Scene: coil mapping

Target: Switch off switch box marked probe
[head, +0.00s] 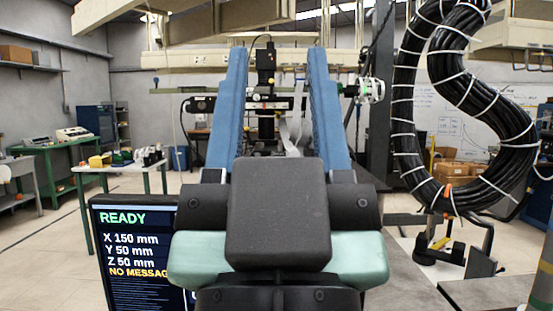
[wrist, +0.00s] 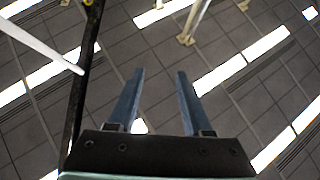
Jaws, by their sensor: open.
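My gripper (head: 278,52) fills the middle of the head view, with its two long blue fingers pointing up and away from the camera. The fingers are wide apart with nothing held between them. In the wrist view the open fingers (wrist: 160,72) also show, with empty space between them. No switch box with a readable "probe" mark shows in either view. A dark screen (head: 135,255) at lower left reads READY, X 150 mm, Y 50 mm, Z 50 mm, and is partly covered by my gripper. A black apparatus (head: 266,65) shows beyond the fingers, partly hidden by them.
A thick black cable bundle (head: 462,88) hangs in a loop at right. A green-legged table (head: 120,167) stands at left, with open floor around it. Cardboard boxes (head: 465,175) lie at the back right. The wrist view shows a grey panelled surface with bright strips and some poles.

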